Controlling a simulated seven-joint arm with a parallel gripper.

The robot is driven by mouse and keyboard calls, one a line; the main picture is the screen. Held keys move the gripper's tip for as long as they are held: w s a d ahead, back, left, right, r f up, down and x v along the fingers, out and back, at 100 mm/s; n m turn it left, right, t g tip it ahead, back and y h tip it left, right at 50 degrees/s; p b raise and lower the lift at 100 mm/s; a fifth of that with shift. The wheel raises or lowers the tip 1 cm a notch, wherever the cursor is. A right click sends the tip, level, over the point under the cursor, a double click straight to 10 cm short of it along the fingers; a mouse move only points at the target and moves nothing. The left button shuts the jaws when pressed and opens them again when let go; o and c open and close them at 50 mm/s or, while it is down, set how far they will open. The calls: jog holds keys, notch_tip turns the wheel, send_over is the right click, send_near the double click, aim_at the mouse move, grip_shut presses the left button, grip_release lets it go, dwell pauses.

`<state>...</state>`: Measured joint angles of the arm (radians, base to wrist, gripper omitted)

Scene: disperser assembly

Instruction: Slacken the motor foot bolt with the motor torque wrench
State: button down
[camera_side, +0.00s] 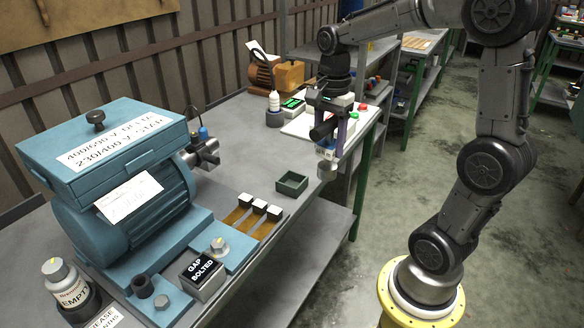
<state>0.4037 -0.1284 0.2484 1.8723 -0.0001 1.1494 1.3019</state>
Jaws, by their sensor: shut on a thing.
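The blue motor (135,205) stands on a blue base at the left of the bench. A silver hex bolt with a washer (218,246) sits on its near right foot. Another hex bolt head (162,302) shows at the front of the base. My gripper (335,122) is at the far right of the bench, well away from both bolts. It is shut on a dark-handled tool, apparently the motor torque wrench (322,131), held near the bench's right edge. A round metal end (327,171) hangs below it. The exact grip is partly hidden by the fingers.
Brass strips with white blocks (259,207) and a small green tray (291,183) lie between motor and gripper. A white bottle (274,101) stands farther back. Bare bench (245,150) lies behind the strips.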

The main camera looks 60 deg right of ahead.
jog(key=shift+w+d+r+n, duration=0.15)
jog(key=shift+w+r+n, duration=0.1)
jog(key=shift+w+n, duration=0.05)
jog(key=w+a+n, duration=0.7)
jog(key=w+a, duration=0.3)
jog(key=w, duration=0.1)
jog(key=w+a+f+m, duration=0.1)
jog(key=a+f+m, duration=0.2)
jog(key=a+m, duration=0.4)
jog(key=w+a+f+m, duration=0.1)
jog(key=a+f+m, duration=0.3)
jog(key=a+m, duration=0.3)
jog(key=shift+w+a+m, duration=0.2)
jog(key=shift+a+m, duration=0.2)
jog(key=shift+m, duration=0.4)
jog(key=shift+f, duration=0.1)
